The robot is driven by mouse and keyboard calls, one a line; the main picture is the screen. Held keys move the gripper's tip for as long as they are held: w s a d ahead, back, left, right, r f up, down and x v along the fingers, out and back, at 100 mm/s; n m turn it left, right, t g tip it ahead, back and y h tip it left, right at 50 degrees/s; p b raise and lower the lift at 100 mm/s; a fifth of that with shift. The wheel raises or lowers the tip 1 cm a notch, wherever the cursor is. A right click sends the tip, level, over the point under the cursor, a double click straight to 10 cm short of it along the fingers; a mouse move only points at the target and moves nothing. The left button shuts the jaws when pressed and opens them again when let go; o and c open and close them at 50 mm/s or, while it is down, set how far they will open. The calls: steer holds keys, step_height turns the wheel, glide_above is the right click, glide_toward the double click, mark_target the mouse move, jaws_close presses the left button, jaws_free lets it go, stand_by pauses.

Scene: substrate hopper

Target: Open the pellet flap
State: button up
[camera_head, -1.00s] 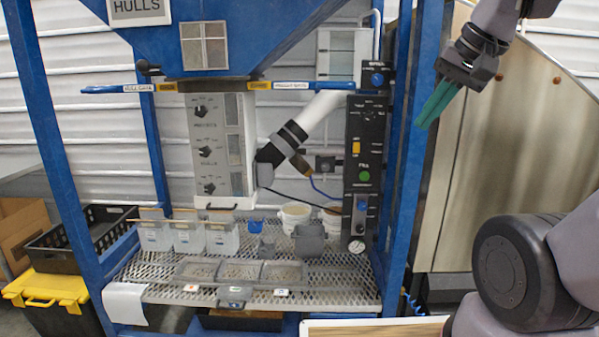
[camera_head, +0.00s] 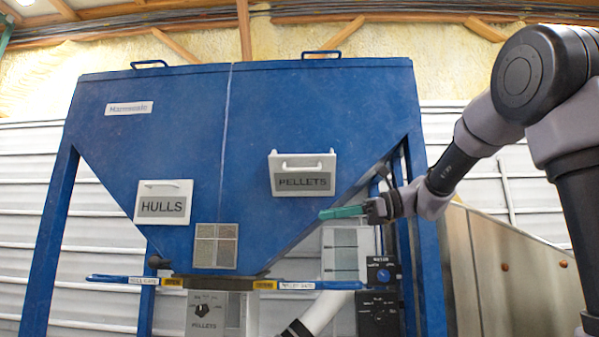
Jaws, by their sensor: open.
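The pellet flap (camera_head: 302,182) is a white-framed panel with a dark plate reading PELLETS and a white bar handle (camera_head: 301,165) across its upper part. It lies flat against the right half of the blue hopper (camera_head: 255,120) and looks shut. My gripper (camera_head: 322,214), with green fingers, is below and a little right of the flap, pointing left. It appears apart from the flap and holds nothing I can see. The fingers overlap in this view, so the gap between them is hidden.
A similar HULLS flap (camera_head: 163,205) is at the hopper's lower left. Below are the blue hull gate bar (camera_head: 122,280) and pellet gate bar (camera_head: 310,286). A blue frame post (camera_head: 425,240) stands close by my arm. A control box (camera_head: 381,275) sits under the hopper's right side.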

mark_target(299, 170)
steer(key=w+d+r+m+y, duration=0.2)
steer(key=w+r+m+y, duration=0.3)
steer(key=w+r, duration=0.4)
steer(key=shift+n+g+y, duration=0.4)
steer(key=shift+n+y, duration=0.1)
steer(key=shift+n, duration=0.2)
steer(key=x, duration=0.7)
steer(key=s+x, duration=0.1)
steer(key=x, duration=0.2)
steer(key=shift+a+r, duration=0.3)
steer(key=shift+r, duration=0.05)
jaws_close()
